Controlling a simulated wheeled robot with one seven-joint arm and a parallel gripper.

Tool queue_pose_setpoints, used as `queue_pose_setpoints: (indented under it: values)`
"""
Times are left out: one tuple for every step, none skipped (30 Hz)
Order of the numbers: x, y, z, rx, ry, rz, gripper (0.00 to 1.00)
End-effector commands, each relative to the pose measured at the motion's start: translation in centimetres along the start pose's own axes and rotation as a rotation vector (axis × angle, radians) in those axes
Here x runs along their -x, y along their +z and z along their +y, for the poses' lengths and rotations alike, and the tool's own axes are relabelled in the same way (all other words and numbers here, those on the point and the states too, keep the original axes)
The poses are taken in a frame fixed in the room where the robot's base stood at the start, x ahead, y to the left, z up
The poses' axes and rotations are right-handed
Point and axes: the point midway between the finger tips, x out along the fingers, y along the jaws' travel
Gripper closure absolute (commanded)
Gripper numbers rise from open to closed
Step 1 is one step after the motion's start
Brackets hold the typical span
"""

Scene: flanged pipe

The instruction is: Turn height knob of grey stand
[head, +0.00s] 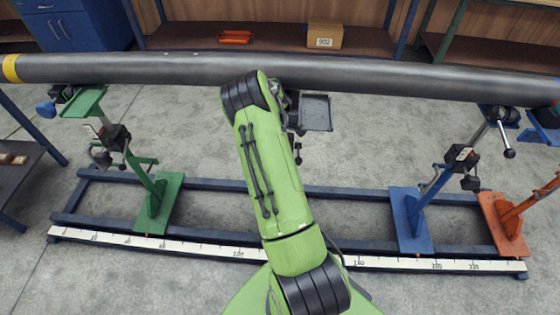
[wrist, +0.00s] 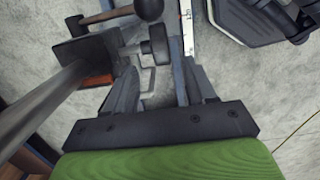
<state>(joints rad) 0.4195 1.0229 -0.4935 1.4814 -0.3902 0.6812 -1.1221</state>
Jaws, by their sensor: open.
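In the wrist view, the grey stand shows as a thick grey post (wrist: 42,105) on the left, joined to a dark grey block (wrist: 88,50). A grey round knob (wrist: 158,45) sits at the right end of a short shaft from this block. A black ball handle (wrist: 148,9) lies at the top edge. My gripper (wrist: 156,66) is open, with the knob just beyond or between its fingertips; contact cannot be told. In the head view my green arm hides most of the grey stand and my gripper; a small dark ball handle (head: 298,158) shows beside the arm.
A long grey pipe (head: 430,78) crosses above the stands. A green stand (head: 158,200) is at left; a blue stand (head: 408,215) and an orange stand (head: 508,225) are at right, on a blue rail frame (head: 345,193) with a white scale (head: 395,263).

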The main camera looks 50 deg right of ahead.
Motion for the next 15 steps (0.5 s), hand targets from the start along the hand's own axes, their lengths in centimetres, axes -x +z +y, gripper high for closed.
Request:
queue_pose_setpoints:
  values:
    - [1.0, 0.0, 0.0, 0.0, 0.002, 0.001, 0.45]
    - [1.3, 0.0, 0.0, 0.0, 0.0, 0.0, 0.45]
    - [1.6, 0.0, 0.0, 0.0, -0.001, 0.0, 0.45]
    - [1.7, 0.0, 0.0, 0.0, -0.001, 0.0, 0.45]
    - [1.8, 0.0, 0.0, 0.0, -0.001, 0.0, 0.45]
    - [1.9, 0.0, 0.0, 0.0, -0.001, 0.0, 0.45]
    - [1.9, 0.0, 0.0, 0.0, -0.001, 0.0, 0.45]
    - [1.9, 0.0, 0.0, 0.0, -0.001, 0.0, 0.45]
    - [1.8, 0.0, 0.0, 0.0, -0.001, 0.0, 0.45]
    - [1.8, 0.0, 0.0, 0.0, -0.001, 0.0, 0.45]
    - [1.8, 0.0, 0.0, 0.0, -0.001, 0.0, 0.45]
    - [1.8, 0.0, 0.0, 0.0, -0.001, -0.001, 0.45]
    - [1.8, -0.2, 0.0, 0.003, -0.001, -0.008, 0.45]
    - [1.9, -0.6, 0.0, 0.011, -0.003, -0.028, 0.45]
    - [2.3, -1.4, 0.1, 0.02, -0.004, -0.076, 0.45]
